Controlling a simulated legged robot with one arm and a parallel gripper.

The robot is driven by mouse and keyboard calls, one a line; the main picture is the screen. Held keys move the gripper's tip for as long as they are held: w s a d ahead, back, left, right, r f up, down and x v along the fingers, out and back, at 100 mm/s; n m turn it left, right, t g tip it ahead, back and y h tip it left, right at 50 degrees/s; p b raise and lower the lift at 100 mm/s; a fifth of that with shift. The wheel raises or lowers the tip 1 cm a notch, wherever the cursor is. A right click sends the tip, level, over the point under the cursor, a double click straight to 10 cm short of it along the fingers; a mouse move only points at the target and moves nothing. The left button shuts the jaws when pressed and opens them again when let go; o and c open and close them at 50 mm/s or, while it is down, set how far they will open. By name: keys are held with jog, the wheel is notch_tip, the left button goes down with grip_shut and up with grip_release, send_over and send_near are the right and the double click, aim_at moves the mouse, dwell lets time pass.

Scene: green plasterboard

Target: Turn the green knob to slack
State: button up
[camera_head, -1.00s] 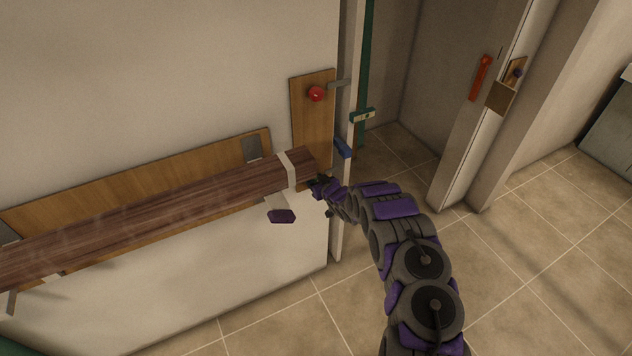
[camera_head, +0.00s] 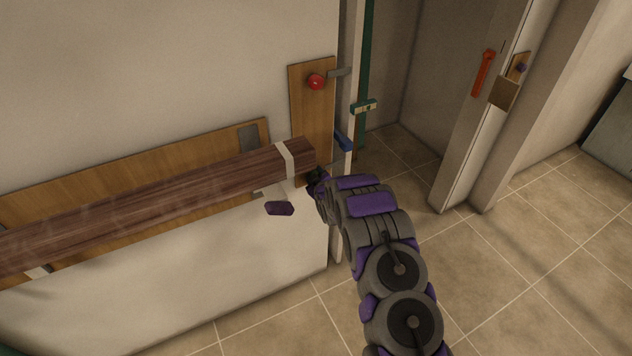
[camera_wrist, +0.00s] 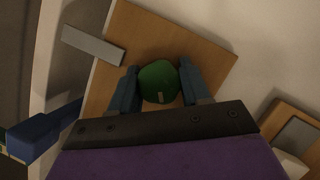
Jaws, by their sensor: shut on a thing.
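The green knob (camera_wrist: 158,82) is a round knob on a wooden board (camera_wrist: 190,45) in the wrist view. A small pale mark shows on its lower edge. The two blue-grey fingers of my gripper (camera_wrist: 157,84) stand on either side of the knob and are shut on it. In the head view my gripper (camera_head: 313,181) is at the right end of the dark wooden beam, low on the upright wooden board (camera_head: 311,115). The green knob is hidden there behind my gripper and the beam.
A red knob (camera_head: 316,82) sits higher on the same upright board. The dark beam (camera_head: 150,205) lies in pale brackets along the wall, just left of my gripper. A blue handle (camera_head: 343,141) is near the wall's edge. Tiled floor at the right is open.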

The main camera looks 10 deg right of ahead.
jog(key=n+t+h, duration=0.1)
jog(key=n, duration=0.1)
jog(key=shift+w+a+r+n, duration=0.1)
jog(key=shift+n, duration=0.8)
jog(key=shift+t+h, duration=0.3)
jog(key=shift+h, duration=0.1)
jog(key=o, duration=1)
jog(key=shift+a, duration=0.15)
jog(key=shift+s+p, duration=0.35)
jog(key=shift+s, duration=0.05)
jog(key=s+r+p, duration=0.1)
jog(key=s, duration=0.4)
jog(key=s+r+p, duration=0.1)
jog(key=s, duration=0.4)
jog(key=s+p, duration=0.1)
jog(key=s, duration=0.5)
jog(key=shift+s+a+r, duration=0.1)
jog(key=shift+a+r, duration=0.2)
jog(key=shift+r, duration=0.1)
